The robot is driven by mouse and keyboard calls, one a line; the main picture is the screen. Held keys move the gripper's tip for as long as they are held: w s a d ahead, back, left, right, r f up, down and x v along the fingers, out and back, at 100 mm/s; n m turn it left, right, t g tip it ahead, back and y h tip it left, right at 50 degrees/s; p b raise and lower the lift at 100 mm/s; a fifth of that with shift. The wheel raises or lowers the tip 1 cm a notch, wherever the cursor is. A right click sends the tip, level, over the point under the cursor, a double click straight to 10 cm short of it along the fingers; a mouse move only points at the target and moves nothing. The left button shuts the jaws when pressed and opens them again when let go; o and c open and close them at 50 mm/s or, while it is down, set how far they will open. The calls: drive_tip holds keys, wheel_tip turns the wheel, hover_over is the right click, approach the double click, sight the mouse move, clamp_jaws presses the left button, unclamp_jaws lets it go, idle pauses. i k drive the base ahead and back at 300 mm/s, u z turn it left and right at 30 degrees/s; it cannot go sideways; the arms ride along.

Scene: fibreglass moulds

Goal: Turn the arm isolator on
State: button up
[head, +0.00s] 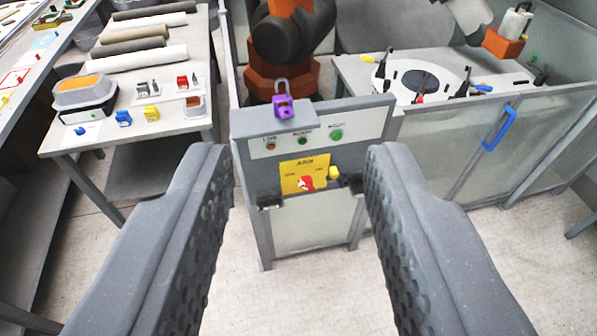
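The arm isolator is a red rotary knob (307,183) on a yellow plate (292,174) on the front of a grey control panel (366,122). Small lettering shows either side of the knob, too small to read surely. A yellow part (334,172) sits at the plate's right edge. My gripper (302,175) is open and empty. Its two fingers stand wide apart in the foreground, one each side of the panel, with the knob between them in the picture. The fingers look nearer to the camera than the panel and touch nothing.
A purple padlock (284,106) stands on the panel's top ledge, above several indicator lights. An orange robot arm (284,75) stands behind the panel. Fence panels with a blue handle (499,128) run right. A table (192,122) with rolls and small parts stands left. Floor in front is clear.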

sight(305, 182)
drive_tip(key=i, duration=0.6)
drive_tip(key=z, duration=1.1)
drive_tip(key=k, duration=0.25)
drive_tip(key=u, duration=0.4)
